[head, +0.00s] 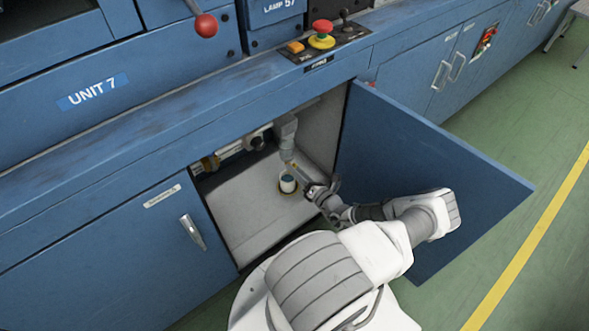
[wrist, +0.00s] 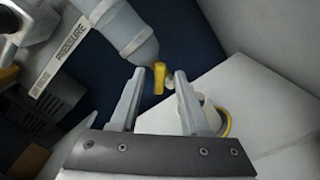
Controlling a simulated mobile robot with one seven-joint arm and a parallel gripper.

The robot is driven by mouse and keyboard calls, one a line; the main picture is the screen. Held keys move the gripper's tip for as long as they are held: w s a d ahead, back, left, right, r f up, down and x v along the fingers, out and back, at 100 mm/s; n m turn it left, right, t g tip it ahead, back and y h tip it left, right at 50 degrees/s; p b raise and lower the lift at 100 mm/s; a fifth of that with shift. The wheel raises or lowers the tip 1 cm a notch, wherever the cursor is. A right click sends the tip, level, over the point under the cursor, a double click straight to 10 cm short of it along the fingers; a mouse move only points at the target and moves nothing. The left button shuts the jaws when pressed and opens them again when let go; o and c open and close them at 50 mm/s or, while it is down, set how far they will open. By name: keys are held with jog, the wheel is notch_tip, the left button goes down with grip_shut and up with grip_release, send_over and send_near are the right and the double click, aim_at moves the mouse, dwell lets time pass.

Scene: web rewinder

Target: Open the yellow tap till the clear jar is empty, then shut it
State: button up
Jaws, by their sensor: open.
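The clear jar (wrist: 128,32) looks grey and hangs at the upper left of the wrist view, its rounded lower end pointing down. In the head view the jar (head: 287,142) hangs inside the open cabinet. The yellow tap (wrist: 158,79) is at the jar's lower end, beside a small pale nub. My gripper (wrist: 160,74) is open, and the tap shows in the gap between its fingertips. No contact with the tap is visible, and how deep it lies between the fingers I cannot tell. I cannot make out any liquid level in the jar.
A cup (head: 288,184) stands on the cabinet floor below the jar; in the wrist view it is partly behind the right finger, with a yellow ring around it. A pipe and a gauge-like fitting (head: 256,140) run along the back.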

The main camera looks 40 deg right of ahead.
grip_shut()
jog(key=shift+n, duration=0.3)
jog(key=n+p, duration=0.4)
jog(key=n, duration=0.4)
jog(key=shift+a, duration=0.1)
dwell(0.4)
dwell(0.3)
